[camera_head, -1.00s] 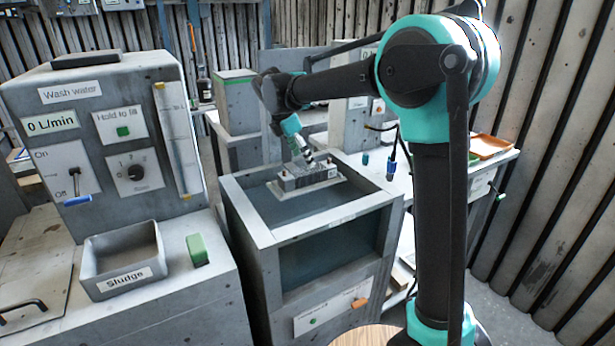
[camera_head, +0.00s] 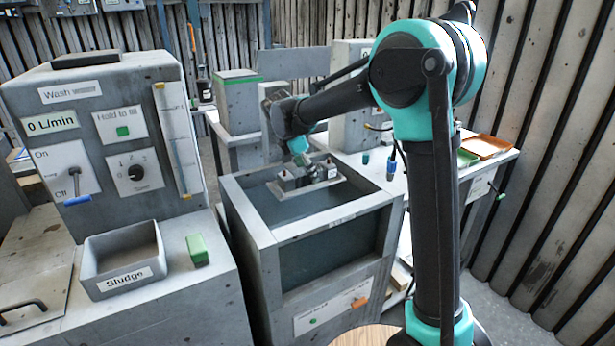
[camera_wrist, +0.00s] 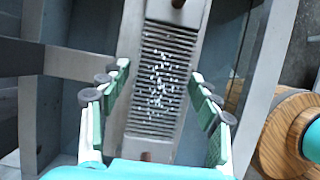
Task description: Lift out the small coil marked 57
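A grey finned block, which looks like the coil (camera_wrist: 160,82), lies below my gripper in the wrist view, with white specks on its fins. I cannot read a 57 on it. In the head view a small grey block sits on a pale plate (camera_head: 312,208) in the opening of the grey tank (camera_head: 262,243). My gripper (camera_head: 304,164) is just above that block, hiding part of it. In the wrist view my gripper (camera_wrist: 160,74) is open, its green-padded fingers spread on either side of the finned block. I see no clear grip on it.
The tank's raised rim surrounds the plate. At left stand the wash water panel (camera_head: 110,120), a sludge tray (camera_head: 125,262) and a green block (camera_head: 197,249). An orange tray (camera_head: 485,146) lies on the bench at right.

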